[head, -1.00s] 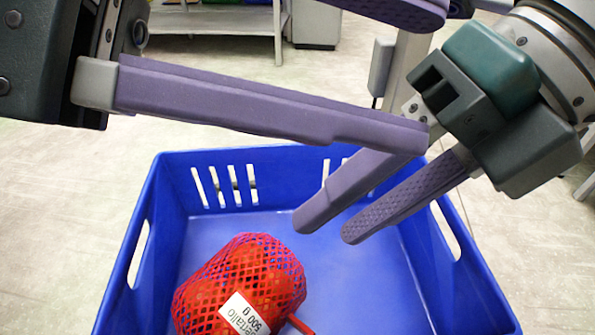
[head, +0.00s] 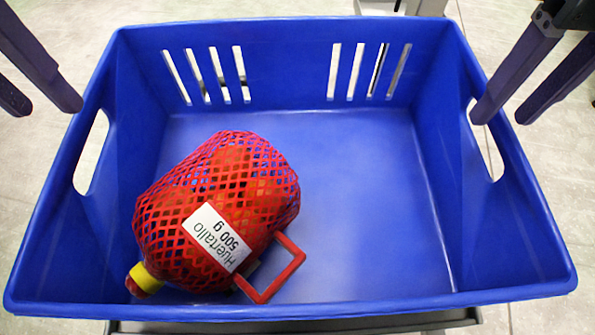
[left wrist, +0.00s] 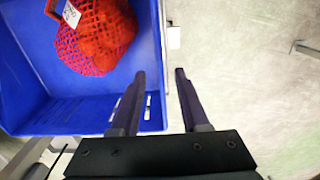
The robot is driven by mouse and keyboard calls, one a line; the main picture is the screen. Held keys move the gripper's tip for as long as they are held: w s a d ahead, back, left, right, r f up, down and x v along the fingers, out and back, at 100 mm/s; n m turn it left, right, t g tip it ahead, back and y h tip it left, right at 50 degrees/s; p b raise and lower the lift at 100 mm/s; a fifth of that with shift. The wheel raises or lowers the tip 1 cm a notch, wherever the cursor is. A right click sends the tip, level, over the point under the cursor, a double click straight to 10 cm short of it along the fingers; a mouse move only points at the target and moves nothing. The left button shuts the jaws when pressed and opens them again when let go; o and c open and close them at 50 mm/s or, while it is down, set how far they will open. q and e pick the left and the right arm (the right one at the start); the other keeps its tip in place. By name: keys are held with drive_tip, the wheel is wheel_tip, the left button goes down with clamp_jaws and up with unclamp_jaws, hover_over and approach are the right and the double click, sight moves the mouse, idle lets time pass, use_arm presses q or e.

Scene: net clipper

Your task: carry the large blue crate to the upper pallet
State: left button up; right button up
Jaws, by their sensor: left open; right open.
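The large blue crate (head: 400,215) fills most of the head view, open side up, with a handle slot in each side wall. A red net bag (head: 225,205) lies in its left half. My left gripper (head: 48,107) is open and empty at the crate's left rim. In the left wrist view, the left gripper (left wrist: 160,73) has one finger over the crate (left wrist: 80,118) and the other outside its side wall. My right gripper (head: 502,117) is open at the right rim, one fingertip on the inner side and one outside in the picture. I cannot tell whether either gripper touches the crate.
Pale floor (head: 565,170) shows on both sides of the crate. In the left wrist view, the floor (left wrist: 240,80) beside the crate is mostly clear. The upper pallet cannot be made out.

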sight(83, 140)
use_arm(q)
wheel_tip(83, 140, down, 9)
drive_tip(key=shift+r, duration=0.1)
use_arm(e)
wheel_tip(83, 140, down, 9)
drive_tip(key=shift+s+r, duration=0.1)
use_arm(q)
clamp_jaws()
use_arm(e)
clamp_jaws()
use_arm(q)
drive_tip(key=shift+r, duration=0.1)
use_arm(e)
drive_tip(key=shift+r, duration=0.1)
idle(0.7)
